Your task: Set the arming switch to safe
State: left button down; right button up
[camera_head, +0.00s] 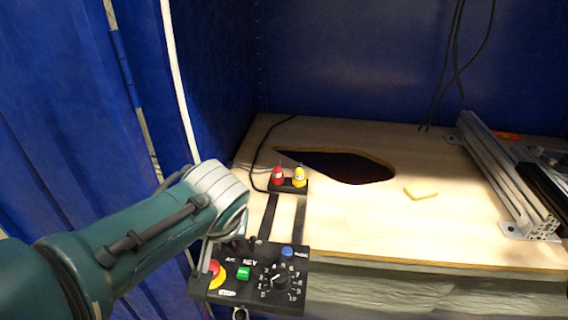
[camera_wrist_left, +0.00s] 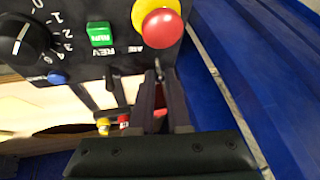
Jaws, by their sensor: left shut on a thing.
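The black control box (camera_head: 258,295) is at the front edge of the wooden table. It carries a red stop button on yellow (camera_head: 215,270), a green button (camera_head: 243,273) and a black dial (camera_head: 273,277). My left gripper (camera_head: 233,238) is at the box's upper left, by the arming label. In the left wrist view its dark fingers (camera_wrist_left: 161,88) are closed around the small metal arming switch lever (camera_wrist_left: 158,72), beside the red stop button. The fingers hide most of the lever, so its position is unclear. My right gripper is in neither view.
Behind the box, red (camera_head: 278,175) and yellow (camera_head: 299,176) plugs stand on a small black block. The table (camera_head: 340,225) has a dark cutout. A yellow piece (camera_head: 421,192) and an aluminium frame (camera_head: 505,185) lie to the right. Blue curtains (camera_head: 60,120) hang close on the left.

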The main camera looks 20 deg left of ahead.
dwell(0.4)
pick_arm(q)
jog(key=c, duration=0.9)
grip_release()
jog(key=p+v, duration=0.5)
jog(key=v, duration=0.5)
jog(key=shift+w+p, duration=0.15)
jog(key=shift+p, duration=0.2)
